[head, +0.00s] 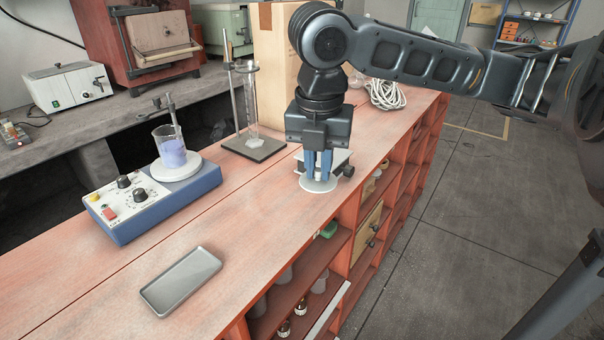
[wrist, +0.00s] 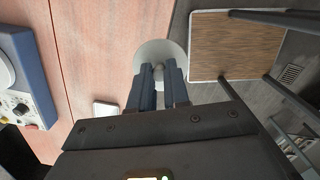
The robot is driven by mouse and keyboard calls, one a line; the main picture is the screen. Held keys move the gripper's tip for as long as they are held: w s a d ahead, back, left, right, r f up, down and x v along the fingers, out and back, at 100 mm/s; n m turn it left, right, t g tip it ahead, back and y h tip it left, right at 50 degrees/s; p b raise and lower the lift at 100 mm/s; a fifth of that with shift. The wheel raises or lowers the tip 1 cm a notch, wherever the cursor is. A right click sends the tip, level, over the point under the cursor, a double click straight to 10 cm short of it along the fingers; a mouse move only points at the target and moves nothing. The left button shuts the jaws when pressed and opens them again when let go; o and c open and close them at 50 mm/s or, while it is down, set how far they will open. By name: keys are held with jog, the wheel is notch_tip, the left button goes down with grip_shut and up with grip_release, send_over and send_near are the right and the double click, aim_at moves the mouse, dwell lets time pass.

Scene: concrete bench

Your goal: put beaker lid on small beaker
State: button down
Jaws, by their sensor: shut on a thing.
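The beaker lid (head: 318,186) is a pale round disc with a small knob, low over the bench near its front edge. It also shows in the wrist view (wrist: 151,52). My gripper (head: 319,172) points straight down with its blue fingers shut on the lid's knob; the fingertips also show in the wrist view (wrist: 164,74). I cannot tell whether the lid touches the bench. A small glass beaker (head: 171,150) with purple-blue contents stands upright on the white plate of a blue stirrer (head: 160,206), left of my gripper. The beaker is not visible in the wrist view.
A stand with a tall glass cylinder (head: 252,100) is left of my gripper, with a cardboard box (head: 275,60) behind. A metal-looking object with a dark knob (head: 348,171) is partly hidden by the fingers. A grey tray (head: 181,280) lies nearer; bench around it is clear.

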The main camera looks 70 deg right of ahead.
aim_at(319, 170)
jog(key=shift+r+p, duration=1.1)
jog(key=shift+r, duration=0.4)
